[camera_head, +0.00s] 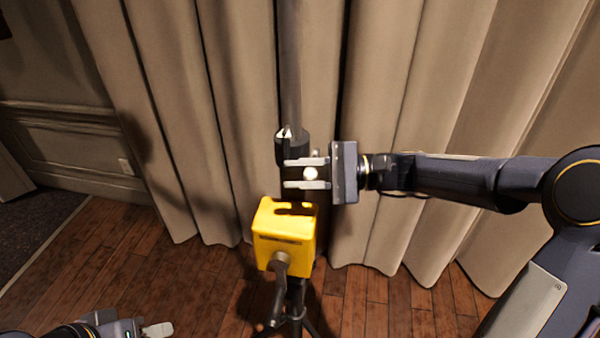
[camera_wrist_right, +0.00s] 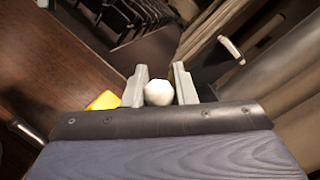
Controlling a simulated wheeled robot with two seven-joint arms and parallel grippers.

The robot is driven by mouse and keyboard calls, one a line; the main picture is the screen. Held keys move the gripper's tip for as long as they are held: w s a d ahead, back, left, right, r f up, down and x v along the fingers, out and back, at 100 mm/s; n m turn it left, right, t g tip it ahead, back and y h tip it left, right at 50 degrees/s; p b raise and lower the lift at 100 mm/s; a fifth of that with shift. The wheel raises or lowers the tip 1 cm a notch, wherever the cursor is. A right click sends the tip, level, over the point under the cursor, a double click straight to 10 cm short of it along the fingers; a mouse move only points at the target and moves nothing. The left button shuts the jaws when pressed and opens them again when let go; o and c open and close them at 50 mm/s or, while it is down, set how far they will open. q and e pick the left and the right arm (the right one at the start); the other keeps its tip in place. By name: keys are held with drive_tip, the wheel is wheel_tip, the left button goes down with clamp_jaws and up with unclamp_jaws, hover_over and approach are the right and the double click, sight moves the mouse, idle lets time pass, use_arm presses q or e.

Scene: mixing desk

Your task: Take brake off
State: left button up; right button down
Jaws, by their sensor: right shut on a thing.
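A dark upright pole stand (camera_head: 290,70) rises in front of the curtain, with a black collar (camera_head: 292,148) on it. A yellow winch box (camera_head: 270,222) with a grey crank handle (camera_head: 278,290) is below the collar. My right gripper (camera_head: 292,173) comes in from the right, just above the yellow box. It is shut on a small white knob (camera_head: 310,173). The right wrist view shows the round knob (camera_wrist_right: 158,93) between the two fingers (camera_wrist_right: 160,85). My left gripper (camera_head: 145,330) is low at the left, partly cut off and away from the stand.
The stand's dark tripod legs (camera_head: 297,322) spread over the wooden floor (camera_head: 150,260) beneath the box. Beige curtains (camera_head: 400,80) hang close behind the pole. The floor left of the stand is clear.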

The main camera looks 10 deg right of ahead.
drive_tip(key=r+m+p, duration=0.1)
drive_tip(key=m+p, duration=0.1)
drive_tip(key=w+r+m+p, duration=0.1)
drive_tip(key=m+p, duration=0.2)
drive_tip(key=w+r+m+y+p, duration=0.1)
drive_tip(key=r+m+p, duration=0.1)
drive_tip(key=shift+d+t+p, duration=0.3)
drive_tip(key=shift+t, duration=0.1)
drive_tip(key=shift+f+m, duration=0.1)
drive_tip(key=shift+m, duration=0.2)
